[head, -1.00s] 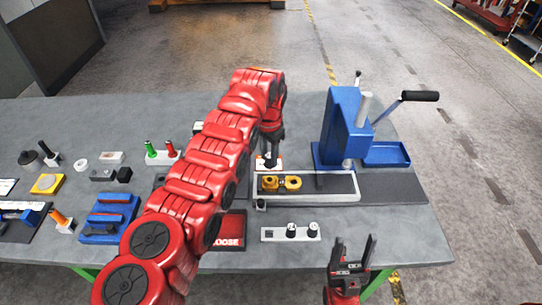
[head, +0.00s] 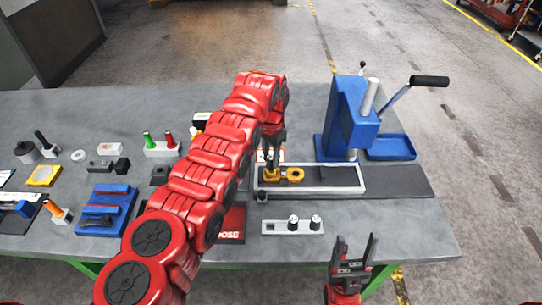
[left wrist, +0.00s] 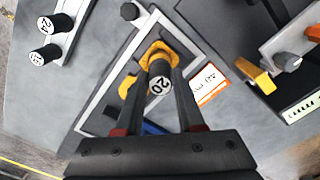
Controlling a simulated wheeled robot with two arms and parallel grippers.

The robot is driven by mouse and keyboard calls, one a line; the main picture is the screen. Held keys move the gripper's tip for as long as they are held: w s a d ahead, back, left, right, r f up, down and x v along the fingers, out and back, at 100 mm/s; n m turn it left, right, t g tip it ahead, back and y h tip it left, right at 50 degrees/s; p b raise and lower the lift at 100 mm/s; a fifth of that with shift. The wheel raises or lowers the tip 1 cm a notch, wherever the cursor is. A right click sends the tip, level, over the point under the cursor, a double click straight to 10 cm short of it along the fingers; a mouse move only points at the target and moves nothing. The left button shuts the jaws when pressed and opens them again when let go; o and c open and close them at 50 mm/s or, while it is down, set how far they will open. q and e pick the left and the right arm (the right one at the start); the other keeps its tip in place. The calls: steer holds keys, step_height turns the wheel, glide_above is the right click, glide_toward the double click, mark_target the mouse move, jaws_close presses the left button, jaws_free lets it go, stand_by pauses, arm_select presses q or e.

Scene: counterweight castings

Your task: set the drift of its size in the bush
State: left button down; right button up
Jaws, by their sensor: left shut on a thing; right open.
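My left gripper (head: 271,150) is shut on a dark drift (left wrist: 160,70) whose white end reads 20. The drift stands between the fingers, over one ring of the yellow casting (head: 291,174). In the left wrist view that ring (left wrist: 157,47) shows around the drift. I cannot tell whether the drift's tip is inside the bush, which is hidden. The casting lies in a white-framed tray (head: 330,191). Two other drifts stand in a pale rack (head: 280,228), and the left wrist view shows their numbered tops (left wrist: 56,23). My right gripper (head: 354,262) is open and empty at the front edge.
A blue arbor press (head: 344,118) with a black-handled lever stands right behind the tray. A dark plate (head: 400,182) extends right of the tray. Blocks, coloured pegs (head: 160,147) and a blue fixture (head: 105,208) fill the left side. The front right table is clear.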

arm_select(q)
steer(key=shift+b, duration=0.45)
stand_by(0.7)
steer(key=shift+b, duration=0.35)
stand_by(0.4)
stand_by(0.6)
steer(key=shift+f+b, duration=0.7)
steer(key=shift+f, duration=0.2)
stand_by(0.5)
steer(key=shift+c, duration=2.2)
jaws_free()
